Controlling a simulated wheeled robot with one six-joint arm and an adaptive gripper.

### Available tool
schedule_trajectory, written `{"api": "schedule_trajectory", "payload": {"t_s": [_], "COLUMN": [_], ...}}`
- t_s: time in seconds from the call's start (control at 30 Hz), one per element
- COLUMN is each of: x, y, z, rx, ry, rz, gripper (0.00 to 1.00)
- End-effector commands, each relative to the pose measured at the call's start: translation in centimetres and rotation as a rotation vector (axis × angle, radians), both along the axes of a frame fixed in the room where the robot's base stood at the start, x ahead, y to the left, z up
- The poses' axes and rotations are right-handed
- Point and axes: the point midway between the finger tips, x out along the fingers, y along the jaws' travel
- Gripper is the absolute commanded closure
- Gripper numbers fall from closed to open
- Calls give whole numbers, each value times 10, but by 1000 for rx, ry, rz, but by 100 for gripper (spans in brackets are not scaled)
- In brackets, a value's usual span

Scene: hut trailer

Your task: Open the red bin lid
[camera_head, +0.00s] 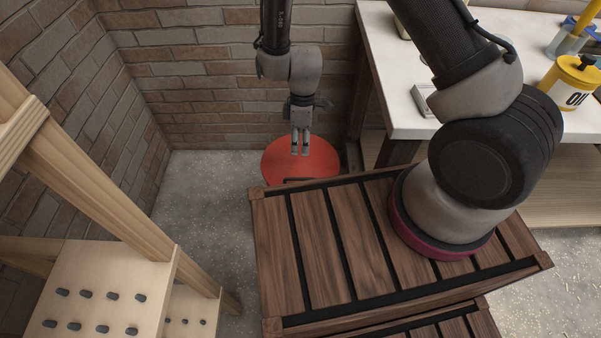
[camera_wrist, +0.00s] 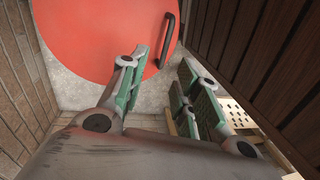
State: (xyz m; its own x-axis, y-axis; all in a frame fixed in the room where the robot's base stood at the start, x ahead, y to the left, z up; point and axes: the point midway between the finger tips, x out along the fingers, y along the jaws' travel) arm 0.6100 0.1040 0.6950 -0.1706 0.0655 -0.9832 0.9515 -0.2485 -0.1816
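The red bin lid (camera_head: 320,158) is a flat round disc at the foot of the brick wall, partly hidden behind my wooden-slatted base. A black bar handle (camera_head: 298,180) sits near its front edge. The lid (camera_wrist: 95,30) fills the upper left of the wrist view, with the handle (camera_wrist: 166,42) near its right edge. My gripper (camera_head: 300,145) points down over the lid. In the wrist view my gripper (camera_wrist: 163,72) has a gap between its green-padded fingers, with nothing held. The handle appears just beyond the fingertips; I cannot tell the distance. The lid looks closed, but the bin body is hidden.
A white-topped workbench (camera_head: 395,85) stands at the right, with a yellow oil can (camera_head: 573,80) and a small grey item on it. A wooden ladder-like frame (camera_head: 105,190) stands at the left. Bare concrete floor (camera_head: 195,200) lies left of the lid. Brick walls close off the back.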

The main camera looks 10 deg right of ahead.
Motion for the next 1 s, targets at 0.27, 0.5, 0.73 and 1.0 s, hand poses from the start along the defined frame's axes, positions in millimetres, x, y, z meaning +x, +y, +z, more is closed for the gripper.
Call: {"api": "schedule_trajectory", "payload": {"t_s": [0.27,0.5,0.73,1.0], "x": [-18,-26,-30,-30], "y": [3,4,5,5], "z": [-49,-88,-111,-113], "rx": [-18,-19,-17,-17], "ry": [20,21,18,18], "rz": [72,71,69,69], "gripper": [68,68,68,68]}}
